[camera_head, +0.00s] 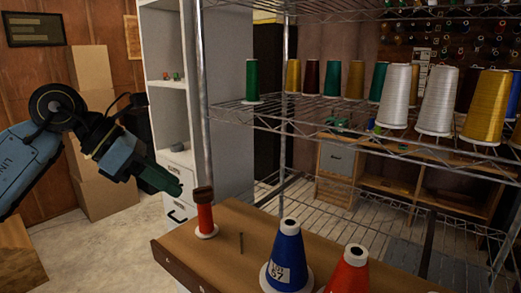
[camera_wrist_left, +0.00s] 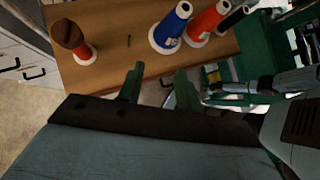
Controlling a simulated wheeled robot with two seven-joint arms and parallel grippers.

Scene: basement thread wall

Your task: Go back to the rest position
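My left gripper (camera_head: 166,179) is raised at the left in the head view, beside the front-left corner of the brown table. Its two green fingers also show in the left wrist view (camera_wrist_left: 160,86). They stand apart with nothing between them. The gripper is clear of the spools on the table. I cannot make out my right gripper in either view.
The brown table (camera_head: 222,262) bears an orange-red spool with a dark brown top (camera_head: 205,217), a thin upright peg (camera_head: 241,243), a blue cone (camera_head: 287,258) and a red cone (camera_head: 347,273). Behind it, a wire rack (camera_head: 262,120) holds several cones. Floor shows at left.

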